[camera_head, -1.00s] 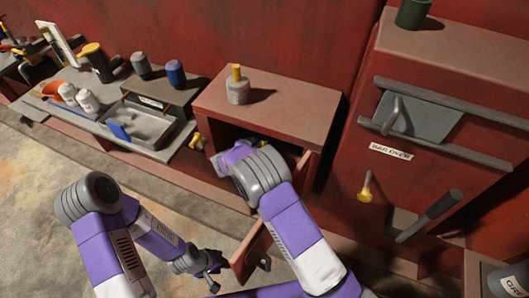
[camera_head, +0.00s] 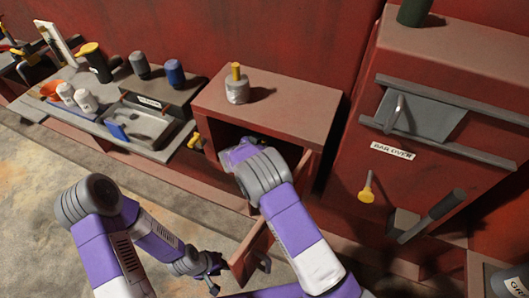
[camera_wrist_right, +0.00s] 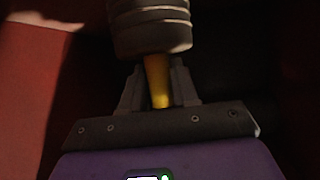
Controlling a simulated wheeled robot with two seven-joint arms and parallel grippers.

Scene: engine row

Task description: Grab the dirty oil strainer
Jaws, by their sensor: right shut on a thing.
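A dark grey ribbed cylinder with a yellow stem, which looks like the dirty oil strainer (camera_wrist_right: 150,28), fills the top of the right wrist view. My right gripper (camera_wrist_right: 158,88) is shut on its yellow stem. In the head view my right wrist reaches into the opening of the red box, and its fingers and the strainer are hidden there. A similar, lighter grey strainer with a yellow stem (camera_head: 237,90) stands upright on top of the box. My left gripper (camera_head: 213,280) hangs low near the open door, away from the strainers; its jaws are too small to read.
The red box (camera_head: 290,105) has its door (camera_head: 249,254) swung open beside my right arm. To the left is a bench with a grey tray (camera_head: 148,125), bottles and cans. To the right stands a larger red housing (camera_head: 450,60) with levers and a "BAR OVER" label.

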